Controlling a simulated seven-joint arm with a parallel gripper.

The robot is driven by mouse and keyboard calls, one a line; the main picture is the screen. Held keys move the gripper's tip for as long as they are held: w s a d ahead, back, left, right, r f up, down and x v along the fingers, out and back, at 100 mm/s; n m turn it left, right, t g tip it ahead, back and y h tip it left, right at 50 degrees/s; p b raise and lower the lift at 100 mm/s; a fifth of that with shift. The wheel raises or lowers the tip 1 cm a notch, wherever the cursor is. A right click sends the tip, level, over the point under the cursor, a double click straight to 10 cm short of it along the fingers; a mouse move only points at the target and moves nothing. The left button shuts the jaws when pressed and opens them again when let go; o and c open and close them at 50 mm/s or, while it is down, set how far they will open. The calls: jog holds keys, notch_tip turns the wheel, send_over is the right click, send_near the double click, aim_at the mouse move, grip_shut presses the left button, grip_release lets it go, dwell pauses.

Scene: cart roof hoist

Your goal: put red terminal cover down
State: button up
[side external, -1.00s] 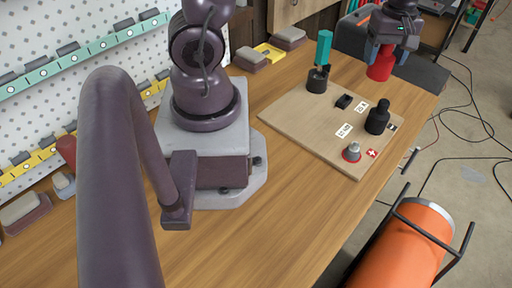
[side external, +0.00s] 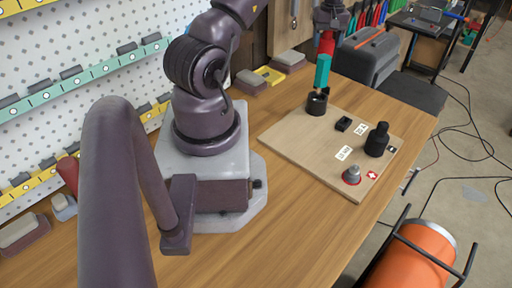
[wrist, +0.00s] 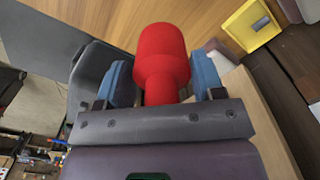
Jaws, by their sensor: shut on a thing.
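The red terminal cover (side external: 327,43) is held up at the back of the bench, behind the teal-handled tool as seen in the side external view. In the wrist view the red cover (wrist: 162,58) is a stepped cylinder between two blue finger pads. My gripper (wrist: 163,80) is shut on it; it also shows at the top of the side external view (side external: 329,22). A bare grey terminal with a red ring (side external: 351,175) stands at the board's front corner by a red plus label. A black cover (side external: 377,139) stands upright near the minus label.
The wooden board (side external: 305,147) also carries a black cup (side external: 317,102) with the teal-handled tool (side external: 322,72) and a small black block (side external: 343,124). A yellow tray (side external: 269,75) and grey-brown blocks lie behind. Bare bench (side external: 290,225) lies in front.

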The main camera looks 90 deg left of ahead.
notch_tip(320, 180, down, 12)
jog(key=shift+r, duration=0.25)
jog(key=shift+f, duration=0.1)
jog(key=o, duration=1.2)
